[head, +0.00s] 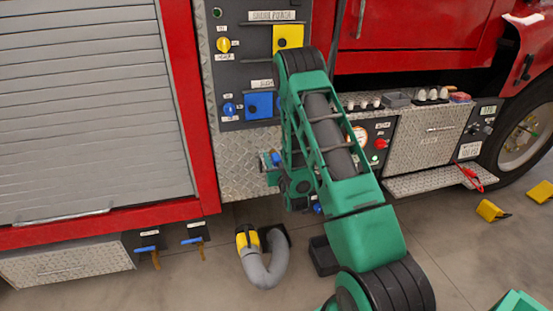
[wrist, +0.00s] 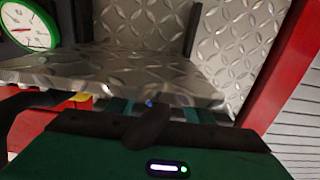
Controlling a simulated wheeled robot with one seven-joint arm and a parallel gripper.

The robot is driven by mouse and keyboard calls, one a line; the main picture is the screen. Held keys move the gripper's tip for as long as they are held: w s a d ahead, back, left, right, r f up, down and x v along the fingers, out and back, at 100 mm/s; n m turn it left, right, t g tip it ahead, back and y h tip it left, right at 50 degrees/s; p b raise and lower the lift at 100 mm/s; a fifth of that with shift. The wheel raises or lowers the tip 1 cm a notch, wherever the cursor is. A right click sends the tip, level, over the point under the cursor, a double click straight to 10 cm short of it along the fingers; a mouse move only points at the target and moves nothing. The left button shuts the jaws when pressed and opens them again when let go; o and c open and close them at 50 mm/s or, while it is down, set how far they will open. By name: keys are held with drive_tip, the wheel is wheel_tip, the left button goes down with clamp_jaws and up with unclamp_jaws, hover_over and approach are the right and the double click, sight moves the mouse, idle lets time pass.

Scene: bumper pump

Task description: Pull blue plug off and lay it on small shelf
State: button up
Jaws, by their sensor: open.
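A blue square plate (head: 259,106) with a dark centre is on the panel, with no plug clearly seen on it. A small blue piece, possibly the blue plug (head: 276,158), shows at my gripper (head: 268,169); a blue speck (wrist: 149,103) also shows between the fingers in the wrist view. My gripper is open, below the blue plate and in front of the diamond-plate wall. In the wrist view a diamond-plate ledge, probably the small shelf (wrist: 150,72), lies right beyond the fingers (wrist: 160,108). I cannot tell whether the blue piece rests on it. My arm hides this area in the head view.
A yellow plate (head: 288,38) and a yellow knob (head: 223,44) are above, and a blue knob (head: 229,109) is beside the blue plate. A grey hose (head: 263,272) and a dark box (head: 322,257) are on the floor below. A gauge (wrist: 28,25) is close by.

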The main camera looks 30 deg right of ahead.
drive_tip(key=shift+s, duration=0.1)
drive_tip(key=s+g, duration=0.1)
drive_tip(key=s, duration=0.1)
drive_tip(key=s+a+r+g, duration=0.1)
drive_tip(key=s, duration=0.2)
drive_tip(key=s+g, duration=0.1)
drive_tip(key=s, duration=0.2)
drive_tip(key=shift+s+a+r, duration=0.15)
drive_tip(key=shift+a+r, duration=0.05)
drive_tip(key=shift+r, duration=0.2)
drive_tip(key=s+d+r+m+g+y, duration=0.1)
drive_tip(key=s+r+g, duration=0.3)
drive_tip(key=s, duration=0.3)
drive_tip(key=s+d+r+g+y, duration=0.1)
drive_tip(key=s+r+g, duration=0.2)
drive_tip(key=s+g, duration=0.3)
drive_tip(key=s+a+r+g+y, duration=0.1)
drive_tip(key=s+a+r, duration=0.1)
drive_tip(key=s, duration=0.6)
drive_tip(key=s+a+r+m+g+y, duration=0.1)
drive_tip(key=s+a+r+g, duration=0.1)
drive_tip(key=s, duration=0.6)
drive_tip(key=s+a+r+m+g+y, duration=0.1)
drive_tip(key=s+a+r, duration=0.2)
drive_tip(key=s, duration=0.6)
drive_tip(key=shift+a+r, duration=0.3)
drive_tip(key=shift+r, duration=0.45)
